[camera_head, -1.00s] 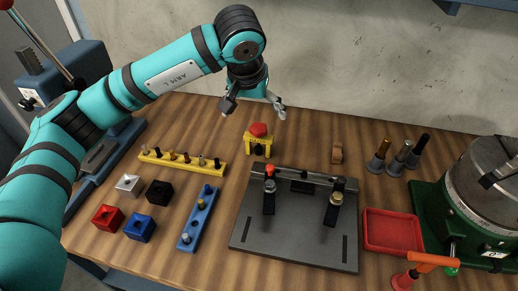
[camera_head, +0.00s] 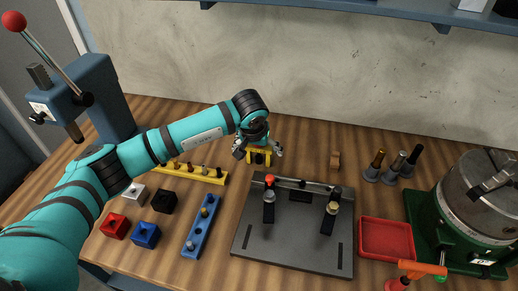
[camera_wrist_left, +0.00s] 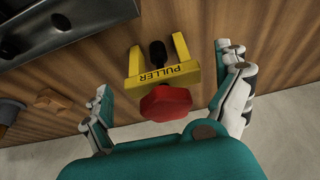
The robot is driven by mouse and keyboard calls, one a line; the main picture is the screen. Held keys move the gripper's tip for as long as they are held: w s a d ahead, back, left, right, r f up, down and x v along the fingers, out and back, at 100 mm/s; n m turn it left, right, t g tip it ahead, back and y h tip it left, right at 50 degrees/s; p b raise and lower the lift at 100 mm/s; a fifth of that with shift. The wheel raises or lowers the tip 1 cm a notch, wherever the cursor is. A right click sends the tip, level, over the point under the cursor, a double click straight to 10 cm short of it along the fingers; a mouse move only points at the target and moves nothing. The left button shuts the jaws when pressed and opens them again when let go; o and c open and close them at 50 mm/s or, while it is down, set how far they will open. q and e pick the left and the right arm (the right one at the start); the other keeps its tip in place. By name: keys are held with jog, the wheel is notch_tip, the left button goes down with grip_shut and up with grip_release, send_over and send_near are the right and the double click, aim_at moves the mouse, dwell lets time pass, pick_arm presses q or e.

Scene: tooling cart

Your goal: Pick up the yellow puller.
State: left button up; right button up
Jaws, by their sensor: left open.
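The yellow puller (camera_head: 259,158) stands on the wooden bench behind the grey fixture plate. In the head view my left gripper (camera_head: 258,152) is right over it and hides its top. The left wrist view shows the yellow puller (camera_wrist_left: 163,72) with its printed label, a dark screw between its legs and a red knob (camera_wrist_left: 165,103). There, my left gripper's (camera_wrist_left: 165,78) two fingers are spread wide on either side of the puller, apart from it. The gripper is open and empty. My right gripper is not in these views.
The grey fixture plate (camera_head: 292,249) with two clamps lies just in front. A yellow peg rail (camera_head: 215,179) and a blue one (camera_head: 193,243) lie to the left.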

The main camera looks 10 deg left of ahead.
pick_arm(q)
jog(key=shift+x, duration=1.45)
jog(key=shift+r, duration=0.2)
jog(key=c, duration=1.6)
